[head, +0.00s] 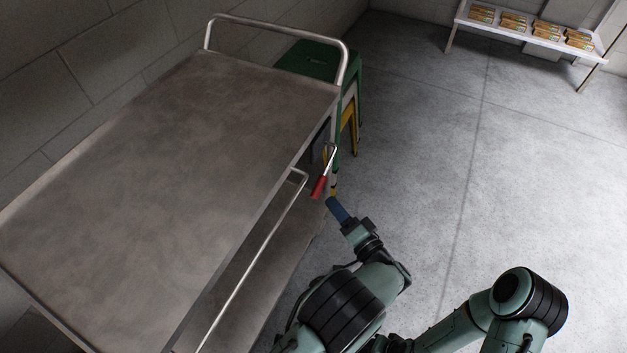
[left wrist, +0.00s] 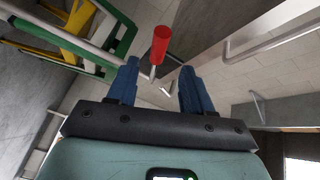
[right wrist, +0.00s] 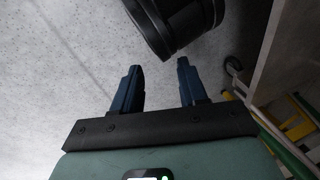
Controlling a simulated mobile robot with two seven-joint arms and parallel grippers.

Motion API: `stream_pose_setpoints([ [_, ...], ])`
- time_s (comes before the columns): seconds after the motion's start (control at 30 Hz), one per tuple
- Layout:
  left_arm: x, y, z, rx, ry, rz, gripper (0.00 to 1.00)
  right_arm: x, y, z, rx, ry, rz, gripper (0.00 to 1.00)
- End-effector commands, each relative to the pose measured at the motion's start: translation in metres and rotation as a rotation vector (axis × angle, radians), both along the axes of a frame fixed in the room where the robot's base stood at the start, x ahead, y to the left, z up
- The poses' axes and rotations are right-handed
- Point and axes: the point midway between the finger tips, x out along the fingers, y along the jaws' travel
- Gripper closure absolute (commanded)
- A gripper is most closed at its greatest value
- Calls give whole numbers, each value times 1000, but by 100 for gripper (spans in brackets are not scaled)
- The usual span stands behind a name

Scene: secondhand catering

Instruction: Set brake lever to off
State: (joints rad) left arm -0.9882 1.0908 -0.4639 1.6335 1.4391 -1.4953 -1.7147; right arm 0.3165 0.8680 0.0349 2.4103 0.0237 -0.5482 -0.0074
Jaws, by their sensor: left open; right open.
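In the left wrist view the red grip (left wrist: 160,44) lies just beyond the gap between my fingertips. My left gripper (head: 337,208) is open and empty, just below and right of the grip in the head view; its fingers also show in the left wrist view (left wrist: 160,74). I see no contact with the lever. My right gripper (right wrist: 160,72) is open and empty, away from the lever.
Stacked green and yellow stools (head: 318,60) stand behind the trolley's far end. A side rail (head: 250,262) runs along the trolley, close to the lever. A low table (head: 590,52) with several packs stands at the back right. The concrete floor (head: 530,170) to the right is clear.

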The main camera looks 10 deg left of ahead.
Motion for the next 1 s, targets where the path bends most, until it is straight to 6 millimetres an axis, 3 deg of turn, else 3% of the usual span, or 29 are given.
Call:
stream_pose_setpoints([
  [0.2, 37, 33, -2, -2, -1, 3, 49, 16, -8, -13, -20, -41, -16, 57],
  [0.43, 67, 58, -2, -2, 1, 1, 49, 29, -15, -21, -37, -73, -30, 57],
  [0.6, 78, 67, -1, -3, 0, -1, 49, 34, -18, -24, -44, -89, -36, 57],
  [0.93, 80, 69, -1, -2, 0, -2, 49, 35, -18, -23, -46, -92, -38, 57],
  [1.0, 80, 69, -1, -3, 1, -1, 72, 35, -18, -24, -46, -92, -38, 57],
])
